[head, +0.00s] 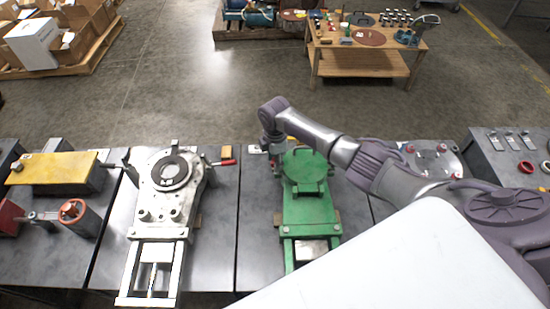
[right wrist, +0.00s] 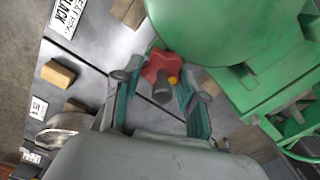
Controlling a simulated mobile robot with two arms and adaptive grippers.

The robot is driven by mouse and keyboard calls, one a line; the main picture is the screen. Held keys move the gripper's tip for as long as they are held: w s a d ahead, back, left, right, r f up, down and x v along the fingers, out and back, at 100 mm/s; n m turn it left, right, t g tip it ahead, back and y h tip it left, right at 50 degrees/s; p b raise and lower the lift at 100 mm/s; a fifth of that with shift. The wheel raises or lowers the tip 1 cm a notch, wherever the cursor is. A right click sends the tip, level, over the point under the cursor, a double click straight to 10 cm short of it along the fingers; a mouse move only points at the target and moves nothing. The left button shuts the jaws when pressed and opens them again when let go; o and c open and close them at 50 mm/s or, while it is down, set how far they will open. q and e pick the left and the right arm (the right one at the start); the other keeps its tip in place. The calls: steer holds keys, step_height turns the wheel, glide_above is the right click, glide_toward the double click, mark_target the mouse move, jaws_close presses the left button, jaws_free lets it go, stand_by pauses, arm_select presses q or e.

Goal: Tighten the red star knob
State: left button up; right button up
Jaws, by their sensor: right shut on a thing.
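The red star knob (right wrist: 157,66) shows in the right wrist view, with a grey stub and a small yellow spot at its middle. It sits beside the rounded edge of the green machine (right wrist: 215,30). My right gripper (right wrist: 160,82) is shut on the knob, one finger on each side of it. In the head view my right gripper (head: 272,146) points down at the far left corner of the green machine (head: 312,212). The knob is mostly hidden there by my wrist. My left gripper is not in view.
A white-grey machine (head: 165,205) with a red-tipped lever stands left of the green one. A wooden table (head: 365,60) stands behind across open floor. A tan block (right wrist: 58,74) lies near my gripper.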

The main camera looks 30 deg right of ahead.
steer(key=shift+r, duration=0.1)
steer(key=shift+d, duration=0.1)
stand_by(0.3)
steer(key=o, duration=1.2)
steer(key=shift+c, duration=0.2)
step_height(320, 180, up, 12)
